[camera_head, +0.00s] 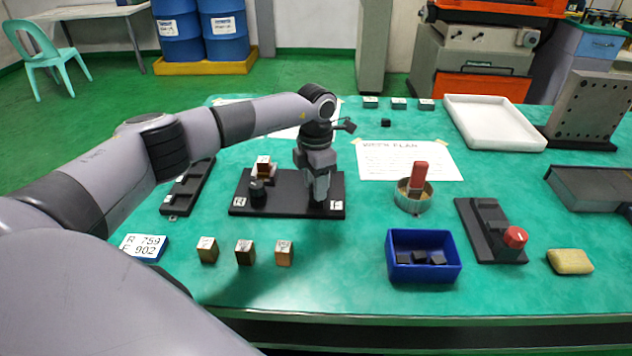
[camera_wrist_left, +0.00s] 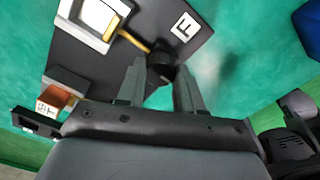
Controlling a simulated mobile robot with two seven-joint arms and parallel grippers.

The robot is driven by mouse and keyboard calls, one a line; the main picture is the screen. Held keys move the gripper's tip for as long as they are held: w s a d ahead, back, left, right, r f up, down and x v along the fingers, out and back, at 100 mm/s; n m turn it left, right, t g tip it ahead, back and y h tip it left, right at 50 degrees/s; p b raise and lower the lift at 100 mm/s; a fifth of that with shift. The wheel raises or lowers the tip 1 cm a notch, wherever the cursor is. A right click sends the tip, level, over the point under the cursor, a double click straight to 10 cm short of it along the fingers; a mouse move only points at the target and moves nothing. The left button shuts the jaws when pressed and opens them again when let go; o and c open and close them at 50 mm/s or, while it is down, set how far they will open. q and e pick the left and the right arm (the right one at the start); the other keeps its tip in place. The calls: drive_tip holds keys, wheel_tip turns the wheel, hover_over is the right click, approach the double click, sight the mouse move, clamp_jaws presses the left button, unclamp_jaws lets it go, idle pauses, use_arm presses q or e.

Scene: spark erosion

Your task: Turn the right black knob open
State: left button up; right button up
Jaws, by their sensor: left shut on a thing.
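The black plate (camera_head: 285,207) lies on the green table with a black knob (camera_head: 258,190) near its R label on the left. The right black knob (camera_wrist_left: 161,66) shows in the left wrist view beside the F label (camera_wrist_left: 184,27), with a brass-coloured rod (camera_wrist_left: 133,41) running from it. My left gripper (camera_head: 321,200) points down over the plate's right end. Its fingers (camera_wrist_left: 160,80) are shut on the right knob. My right gripper is in neither view.
Several wooden blocks (camera_head: 245,253) stand in front of the plate. A blue bin (camera_head: 424,271), a round tin (camera_head: 412,203) and a black base with a red knob (camera_head: 515,238) are to the right. A white tray (camera_head: 492,122) is at the back. Green table is clear around the plate's front right.

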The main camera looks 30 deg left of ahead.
use_arm(q)
drive_tip(key=shift+a, duration=0.1)
drive_tip(key=o, duration=1)
drive_tip(key=shift+o, duration=0.2)
wheel_tip(320, 180, up, 7)
drive_tip(key=shift+r+b, duration=0.15)
drive_tip(key=shift+b, duration=0.2)
